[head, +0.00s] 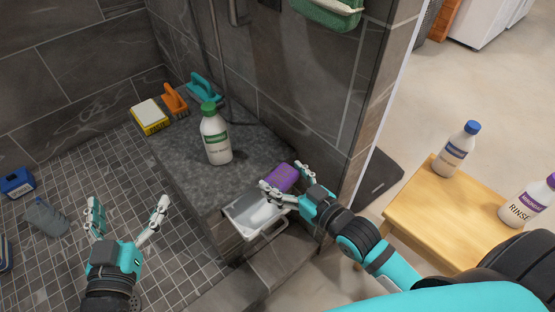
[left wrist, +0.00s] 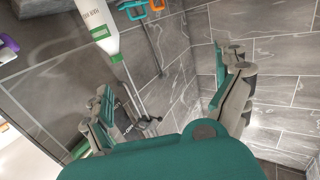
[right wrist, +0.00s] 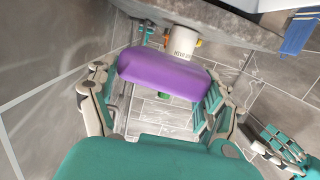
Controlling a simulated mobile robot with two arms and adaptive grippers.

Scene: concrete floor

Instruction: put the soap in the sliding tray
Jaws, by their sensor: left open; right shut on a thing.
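The soap, a purple block (head: 281,177), is between the fingers of my right gripper (head: 284,181), at the front right of the grey stone bench. It also shows in the right wrist view (right wrist: 165,72), spanning the gap between the fingers. My right gripper is shut on it. The sliding tray (head: 233,217), a pale metal drawer with a front handle, is pulled out of the bench, just below and left of the soap. A whitish shape lies in the tray; I cannot tell what it is. My left gripper (head: 130,203) is open and empty above the tiled floor, left of the bench.
A green-capped bottle (head: 216,139) stands on the bench. A yellow box (head: 150,117), an orange brush (head: 174,99) and a teal brush (head: 201,87) are behind it. A wooden stool (head: 429,210) with bottles is at right. The shower wall rises close behind my right gripper.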

